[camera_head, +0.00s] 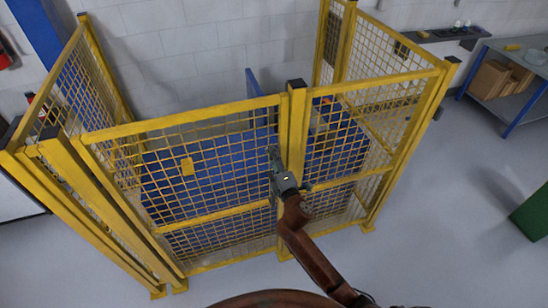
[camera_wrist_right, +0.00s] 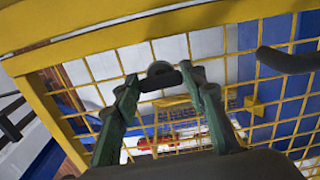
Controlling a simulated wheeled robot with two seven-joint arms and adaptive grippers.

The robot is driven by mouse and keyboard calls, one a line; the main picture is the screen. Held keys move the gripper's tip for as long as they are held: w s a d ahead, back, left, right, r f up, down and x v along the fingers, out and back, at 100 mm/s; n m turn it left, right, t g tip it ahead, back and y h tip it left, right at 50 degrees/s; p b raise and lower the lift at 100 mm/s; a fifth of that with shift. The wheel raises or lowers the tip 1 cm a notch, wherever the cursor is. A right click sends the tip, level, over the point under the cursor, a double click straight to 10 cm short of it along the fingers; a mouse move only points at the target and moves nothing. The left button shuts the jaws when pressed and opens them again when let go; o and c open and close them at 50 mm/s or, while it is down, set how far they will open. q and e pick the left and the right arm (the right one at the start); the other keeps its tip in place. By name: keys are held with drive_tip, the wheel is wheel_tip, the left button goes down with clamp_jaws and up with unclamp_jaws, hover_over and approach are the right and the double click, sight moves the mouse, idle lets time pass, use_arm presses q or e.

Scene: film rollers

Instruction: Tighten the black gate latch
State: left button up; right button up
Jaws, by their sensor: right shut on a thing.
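My right gripper (camera_head: 274,155) is at the yellow mesh gate (camera_head: 205,108), just left of the post with a black cap. In the right wrist view, the two green-grey fingers (camera_wrist_right: 171,72) close on a small dark rounded piece, which I take to be the black gate latch (camera_wrist_right: 160,76). Yellow wire mesh lies right behind it. The fingers hide the sides of the latch, and it cannot be made out clearly in the head view. A black bar (camera_wrist_right: 288,61) sticks in at the right of the wrist view. My left gripper is not in view.
Yellow fence panels enclose a blue slatted unit (camera_head: 205,175) behind the mesh. A grey bench (camera_head: 520,62) stands at the far right and a green box (camera_head: 533,214) at the right edge. The grey floor is clear.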

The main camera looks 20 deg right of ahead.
drive_tip(key=o, duration=1.2)
drive_tip(key=shift+c, duration=0.2)
drive_tip(key=shift+s, duration=0.15)
drive_tip(key=s, duration=1.1)
drive_tip(key=shift+s+d, duration=0.2)
drive_tip(key=shift+s, duration=0.2)
